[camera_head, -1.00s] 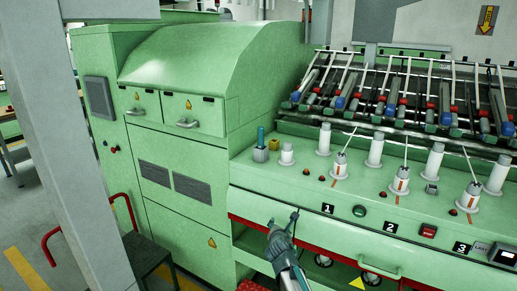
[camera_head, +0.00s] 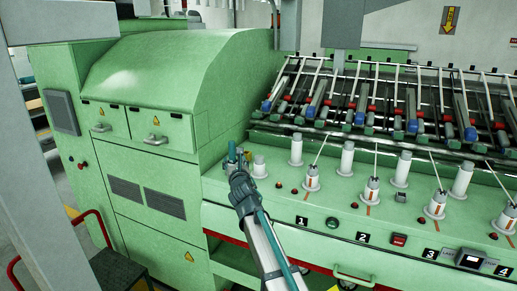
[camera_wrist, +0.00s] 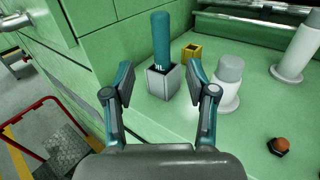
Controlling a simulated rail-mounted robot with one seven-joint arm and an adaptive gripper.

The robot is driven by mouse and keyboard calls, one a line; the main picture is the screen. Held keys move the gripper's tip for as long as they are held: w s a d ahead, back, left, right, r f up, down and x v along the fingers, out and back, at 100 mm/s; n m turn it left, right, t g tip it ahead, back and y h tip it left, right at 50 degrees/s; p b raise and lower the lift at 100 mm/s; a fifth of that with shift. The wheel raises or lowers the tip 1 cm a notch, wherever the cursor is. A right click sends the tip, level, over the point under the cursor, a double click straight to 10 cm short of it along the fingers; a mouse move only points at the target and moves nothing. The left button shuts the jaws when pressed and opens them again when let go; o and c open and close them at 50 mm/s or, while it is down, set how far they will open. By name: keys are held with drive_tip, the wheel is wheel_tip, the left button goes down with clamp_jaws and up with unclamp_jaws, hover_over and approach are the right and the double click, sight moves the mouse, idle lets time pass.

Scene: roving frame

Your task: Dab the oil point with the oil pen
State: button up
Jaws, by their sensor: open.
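A teal oil pen (camera_wrist: 160,38) stands upright in a small grey square holder (camera_wrist: 163,84) on the green machine deck in the wrist view. My gripper (camera_wrist: 160,86) is open and empty. Its fingers show to the left and right of the holder, with the pen between them in the picture; I see no grip on it. In the head view, the pen's top (camera_head: 232,150) shows just above my gripper (camera_head: 238,166), which hides most of the holder. I cannot tell which spot is the oil point.
A small yellow box (camera_wrist: 191,53) stands behind the holder. A white-grey bobbin (camera_wrist: 228,85) stands close right of my right finger. An orange-brown knob (camera_wrist: 278,146) is on the deck. Several bobbins and spindles (camera_head: 312,180) stand farther right. A green housing (camera_head: 165,75) rises at the left.

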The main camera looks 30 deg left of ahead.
sight(232, 148)
drive_tip(key=w+a, duration=0.1)
drive_tip(key=a, duration=0.1)
drive_tip(key=w+a+r, duration=0.1)
drive_tip(key=w+a, duration=0.1)
drive_tip(key=shift+w+r, duration=0.15)
drive_tip(key=shift+w, duration=0.1)
drive_tip(key=shift+w+d+p+x, duration=0.1)
drive_tip(key=shift+p+x, duration=0.15)
drive_tip(key=shift+x, duration=1.25)
drive_tip(key=shift+w+d+p+x, duration=0.1)
drive_tip(key=shift+p+x, duration=0.15)
drive_tip(key=shift+x, duration=1.25)
clamp_jaws()
